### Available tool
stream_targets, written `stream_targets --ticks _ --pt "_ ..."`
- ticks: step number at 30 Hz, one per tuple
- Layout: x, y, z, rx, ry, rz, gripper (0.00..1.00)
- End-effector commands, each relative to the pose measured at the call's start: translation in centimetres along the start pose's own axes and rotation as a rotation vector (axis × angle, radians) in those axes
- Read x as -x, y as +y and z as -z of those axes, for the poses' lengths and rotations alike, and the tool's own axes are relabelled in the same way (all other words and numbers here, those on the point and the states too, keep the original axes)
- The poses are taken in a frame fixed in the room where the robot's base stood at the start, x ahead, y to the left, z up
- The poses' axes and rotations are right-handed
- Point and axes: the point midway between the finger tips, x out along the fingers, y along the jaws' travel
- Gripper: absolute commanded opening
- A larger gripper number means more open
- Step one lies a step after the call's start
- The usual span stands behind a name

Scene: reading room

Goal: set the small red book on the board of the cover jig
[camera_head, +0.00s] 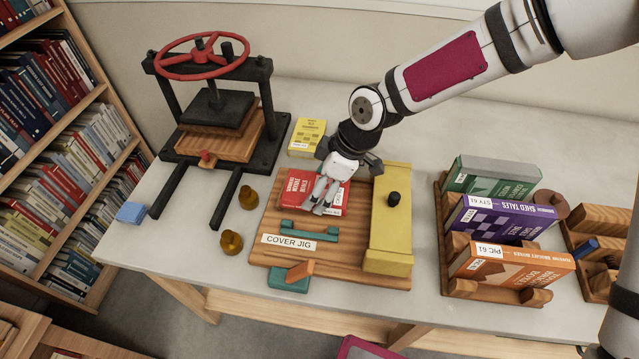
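The small red book (299,186) shows over the upper left part of the wooden board of the cover jig (281,251). It appears to lie flat on the board, its cover facing up. My gripper (322,209) points down at the book's middle, and its fingers overlap the cover in the picture. I cannot tell whether the fingers touch or grip the book. The gripper hides part of the cover. The jig has a yellow block with a black knob (390,230) on the right and a green bar (309,231) in front of the book.
A book press (211,115) with a red wheel stands at the left. A yellow book (307,134) lies behind the jig. Two amber pieces (231,242) stand left of it. A wooden rack (452,284) with upright books is at the right. A blue block (131,212) is near the table's left edge.

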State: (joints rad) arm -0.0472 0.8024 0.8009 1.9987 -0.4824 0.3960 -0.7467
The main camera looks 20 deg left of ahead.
Motion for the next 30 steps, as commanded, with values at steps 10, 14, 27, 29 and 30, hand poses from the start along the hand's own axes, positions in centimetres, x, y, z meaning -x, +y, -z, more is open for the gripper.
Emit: stream_targets --ticks 10,14,27,29,30 --pt "-0.1 0.0 0.0 0.0 0.0 -0.001 0.39" --pt "-0.3 0.1 -0.1 0.0 0.0 0.0 0.39" --pt "-1.5 0.1 -0.6 0.001 0.001 -0.001 0.39" --pt "-1.6 0.1 -0.6 0.001 0.001 -0.001 0.39" --pt "-1.7 0.1 -0.7 0.001 0.001 0.0 0.39"
